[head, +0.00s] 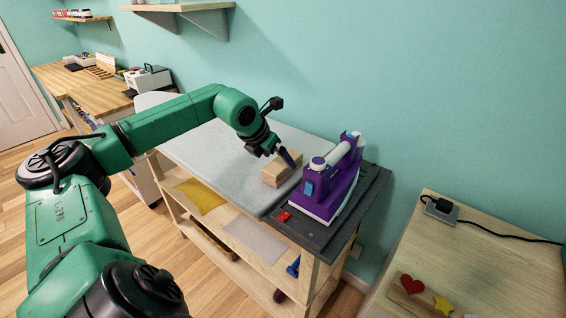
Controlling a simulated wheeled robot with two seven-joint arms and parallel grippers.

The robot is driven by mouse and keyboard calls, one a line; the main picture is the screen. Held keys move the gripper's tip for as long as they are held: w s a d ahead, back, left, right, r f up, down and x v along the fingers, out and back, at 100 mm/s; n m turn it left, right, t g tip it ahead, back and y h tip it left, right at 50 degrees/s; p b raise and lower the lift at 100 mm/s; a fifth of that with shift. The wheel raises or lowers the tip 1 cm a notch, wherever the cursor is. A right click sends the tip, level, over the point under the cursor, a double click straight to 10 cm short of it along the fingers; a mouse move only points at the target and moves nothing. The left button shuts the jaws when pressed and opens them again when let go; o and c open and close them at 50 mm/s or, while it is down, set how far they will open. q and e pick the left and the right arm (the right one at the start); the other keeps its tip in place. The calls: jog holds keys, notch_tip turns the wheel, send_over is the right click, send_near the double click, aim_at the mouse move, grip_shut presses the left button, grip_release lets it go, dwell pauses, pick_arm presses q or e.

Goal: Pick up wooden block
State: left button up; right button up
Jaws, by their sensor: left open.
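The wooden block (278,174) is light brown and lies on the grey padded top of the ironing table (215,160), close to its right end. My left gripper (287,158) reaches in from the left and is over the block's back edge, with a dark fingertip pointing down beside it. It is open. Whether a finger touches the block cannot be told, and the other finger is hidden or too small to make out. My right gripper is not in view.
A purple iron (330,182) stands on a dark plate (372,190) just right of the block. Shelves under the table hold yellow (202,195) and grey cloth. A wooden table (480,255) stands at the lower right. A wall shelf (180,8) hangs above.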

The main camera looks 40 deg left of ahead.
aim_at(282, 161)
pick_arm(q)
jog(key=p+x, duration=0.1)
jog(key=x, duration=0.3)
jog(key=shift+w+f+p, duration=0.25)
jog(key=shift+p, duration=0.15)
jog(key=shift+f, duration=0.1)
jog(key=shift+s, duration=0.1)
jog(key=c, duration=1.5)
grip_shut()
jog(key=shift+r, duration=0.25)
